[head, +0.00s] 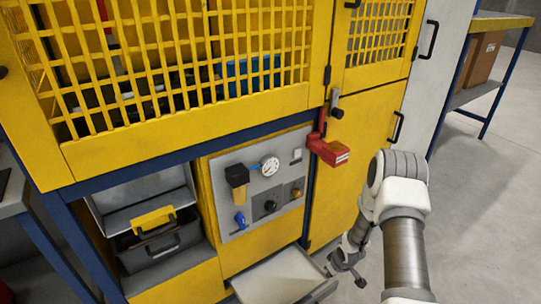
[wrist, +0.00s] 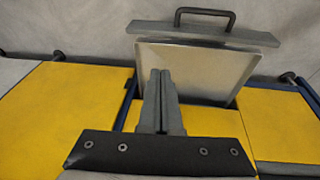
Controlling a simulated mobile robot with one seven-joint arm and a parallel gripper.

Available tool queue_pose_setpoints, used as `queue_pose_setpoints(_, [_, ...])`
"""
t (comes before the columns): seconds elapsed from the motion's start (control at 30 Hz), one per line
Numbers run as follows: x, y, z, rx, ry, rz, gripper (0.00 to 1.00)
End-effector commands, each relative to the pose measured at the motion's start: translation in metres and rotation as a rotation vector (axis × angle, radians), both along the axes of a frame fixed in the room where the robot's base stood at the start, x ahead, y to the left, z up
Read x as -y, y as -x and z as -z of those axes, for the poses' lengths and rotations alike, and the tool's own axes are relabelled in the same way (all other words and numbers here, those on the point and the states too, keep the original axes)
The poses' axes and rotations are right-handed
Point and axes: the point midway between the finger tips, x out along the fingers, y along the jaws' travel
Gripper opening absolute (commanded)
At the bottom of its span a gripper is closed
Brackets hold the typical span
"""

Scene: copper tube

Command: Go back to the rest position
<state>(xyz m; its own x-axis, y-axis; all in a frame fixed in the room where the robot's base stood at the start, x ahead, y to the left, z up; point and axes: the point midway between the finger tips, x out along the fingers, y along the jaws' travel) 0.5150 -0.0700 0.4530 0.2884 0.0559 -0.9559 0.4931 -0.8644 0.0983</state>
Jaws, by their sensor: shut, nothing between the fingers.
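I cannot tell how far the fingertips are from the drawer.
The machine has a yellow mesh guard (head: 190,60) and a control panel (head: 262,185) with a gauge. A red lockout piece (head: 328,150) hangs by the yellow door (head: 355,165). A toolbox (head: 155,235) sits in the lower shelf. Open floor (head: 465,210) lies to the right.

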Motion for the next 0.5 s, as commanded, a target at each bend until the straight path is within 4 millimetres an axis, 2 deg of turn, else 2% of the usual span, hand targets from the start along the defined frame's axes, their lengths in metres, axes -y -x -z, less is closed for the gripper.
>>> queue_pose_setpoints(0.03, [0.003,-0.009,-0.026,0.013,0.016,0.014,0.00])
queue_pose_setpoints(0.2, [0.010,-0.024,-0.101,0.032,0.058,0.066,0.00])
queue_pose_setpoints(0.37, [0.012,-0.025,-0.171,0.052,0.084,0.124,0.00])
queue_pose_setpoints(0.5, [0.010,-0.019,-0.229,0.069,0.100,0.171,0.00])
